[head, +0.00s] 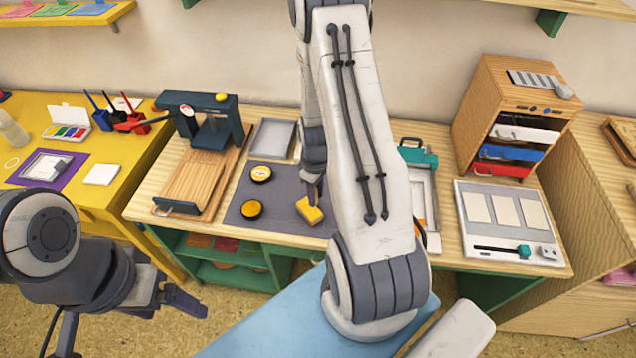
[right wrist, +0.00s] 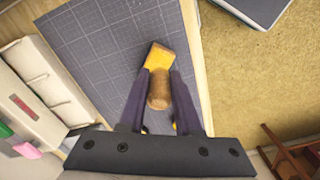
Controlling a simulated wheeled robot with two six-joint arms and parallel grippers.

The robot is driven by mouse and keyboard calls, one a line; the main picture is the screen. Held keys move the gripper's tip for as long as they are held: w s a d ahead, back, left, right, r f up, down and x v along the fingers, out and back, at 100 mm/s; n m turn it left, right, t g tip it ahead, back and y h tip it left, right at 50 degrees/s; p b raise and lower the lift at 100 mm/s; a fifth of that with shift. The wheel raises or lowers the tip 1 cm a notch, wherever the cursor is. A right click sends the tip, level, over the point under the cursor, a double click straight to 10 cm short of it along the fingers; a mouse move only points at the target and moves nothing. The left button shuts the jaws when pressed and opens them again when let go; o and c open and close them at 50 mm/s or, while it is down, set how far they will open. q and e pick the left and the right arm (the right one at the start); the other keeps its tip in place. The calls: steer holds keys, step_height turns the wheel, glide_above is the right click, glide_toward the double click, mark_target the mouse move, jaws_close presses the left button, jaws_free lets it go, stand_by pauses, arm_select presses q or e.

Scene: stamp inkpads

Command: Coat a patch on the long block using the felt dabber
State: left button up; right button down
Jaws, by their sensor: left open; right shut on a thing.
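A yellow block (head: 309,211) lies on the grey gridded mat (head: 285,205); it also shows in the right wrist view (right wrist: 159,56). A brown cylinder (right wrist: 158,92), which looks like the dabber, sits between the fingers of my right gripper (right wrist: 157,88). That gripper is shut on it, right over the near part of the block. I cannot tell whether the dabber touches the block. My left gripper (head: 128,322) is open and empty at the lower left, away from the table.
A wooden press (head: 195,180) stands left of the mat. A tray (head: 272,139) lies behind. A drawer cabinet (head: 515,115) stands right.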

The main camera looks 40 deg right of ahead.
steer(key=shift+r+p, duration=0.7)
steer(key=shift+r, duration=0.5)
